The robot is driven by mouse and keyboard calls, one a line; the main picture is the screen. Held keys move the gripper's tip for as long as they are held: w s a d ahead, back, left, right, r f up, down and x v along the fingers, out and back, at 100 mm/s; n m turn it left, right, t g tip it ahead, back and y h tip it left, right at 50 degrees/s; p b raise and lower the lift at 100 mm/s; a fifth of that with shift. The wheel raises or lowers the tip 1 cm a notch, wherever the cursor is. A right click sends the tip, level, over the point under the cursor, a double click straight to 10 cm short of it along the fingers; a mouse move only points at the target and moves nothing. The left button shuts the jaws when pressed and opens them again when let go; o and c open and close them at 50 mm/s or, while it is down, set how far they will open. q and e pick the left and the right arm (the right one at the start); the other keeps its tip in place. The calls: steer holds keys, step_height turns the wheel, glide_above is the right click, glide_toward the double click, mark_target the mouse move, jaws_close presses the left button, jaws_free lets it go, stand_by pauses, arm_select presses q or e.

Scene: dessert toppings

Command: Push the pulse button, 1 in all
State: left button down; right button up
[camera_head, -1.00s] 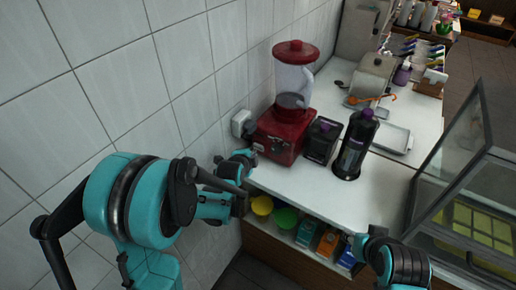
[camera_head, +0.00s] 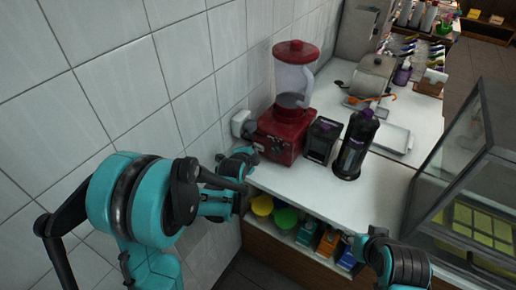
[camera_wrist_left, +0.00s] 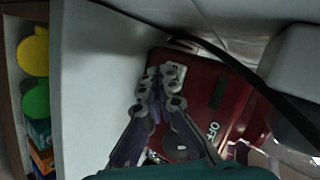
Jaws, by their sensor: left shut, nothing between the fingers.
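The red blender (camera_head: 284,135) with a clear jug and red lid stands on the white counter against the tiled wall. Its red base (camera_wrist_left: 218,120) fills the middle of the left wrist view, with an OFF label, a dark rectangular patch and a round grey knob (camera_wrist_left: 181,147). My left gripper (camera_head: 252,154) is at the front of the base; its fingertips (camera_wrist_left: 161,76) are together and empty, over the panel's left part. They hide part of the panel, and I cannot make out the pulse button or any contact. My right gripper (camera_head: 359,241) is low at the counter's front; its fingers are unclear.
A dark square container (camera_head: 321,139) and a black bottle (camera_head: 355,145) stand right of the blender. A white socket (camera_head: 240,123) is on the wall, and a black cable (camera_wrist_left: 235,65) runs beside the base. A shelf with cups and cartons lies under the counter. A glass case is at right.

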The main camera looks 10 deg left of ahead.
arm_select(q)
steer(key=shift+w+d, duration=0.15)
steer(key=shift+w, duration=0.25)
stand_by(0.3)
steer(key=shift+s, duration=0.15)
steer(key=shift+s+a, duration=0.3)
steer(key=shift+s, duration=0.4)
steer(key=shift+s, duration=0.1)
steer(key=shift+s+a, duration=0.3)
steer(key=shift+s, duration=0.45)
steer(key=shift+s+a, duration=0.25)
steer(key=shift+s, duration=0.5)
steer(key=shift+s+a, duration=0.3)
steer(key=shift+s, duration=0.45)
steer(key=s+r+n+g, duration=0.2)
steer(key=s+n, duration=0.5)
steer(key=s, duration=0.5)
steer(key=s+r+n+g, duration=0.2)
steer(key=s+r+n, duration=0.2)
steer(key=s+n, duration=0.4)
steer(key=s, duration=0.3)
steer(key=shift+s+d+y, duration=0.2)
steer(key=shift+s+y, duration=0.1)
steer(key=shift+s, duration=0.05)
